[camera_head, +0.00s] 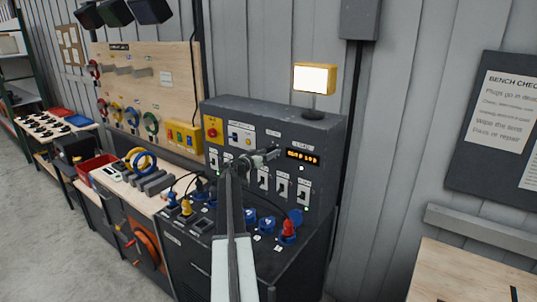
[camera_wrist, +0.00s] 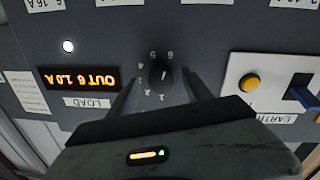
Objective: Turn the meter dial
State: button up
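The meter dial (camera_wrist: 160,74) is a small dark round knob with a light pointer mark, ringed by white numbers on the grey panel. In the wrist view the panel appears upside down. My gripper (camera_wrist: 161,84) is open, with one finger on each side of the dial and a visible gap to it on both sides. I cannot tell how close the fingertips are to the panel. An orange display (camera_wrist: 82,78) beside the dial reads OUT 6 1.0A. In the head view my gripper (camera_head: 268,156) reaches the panel just left of the display and hides the dial.
The dark bench console (camera_head: 322,128) has several switches and blue sockets, with red (camera_head: 288,231) and yellow plugs on its sloped front. A yellow button (camera_wrist: 250,84) and blue switch (camera_wrist: 302,97) sit beside the dial. A lit lamp (camera_head: 314,79) stands on top.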

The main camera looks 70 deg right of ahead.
jog(key=shift+a, duration=0.1)
jog(key=v, duration=0.7)
jog(key=shift+a, duration=0.3)
jog(key=shift+w, duration=0.15)
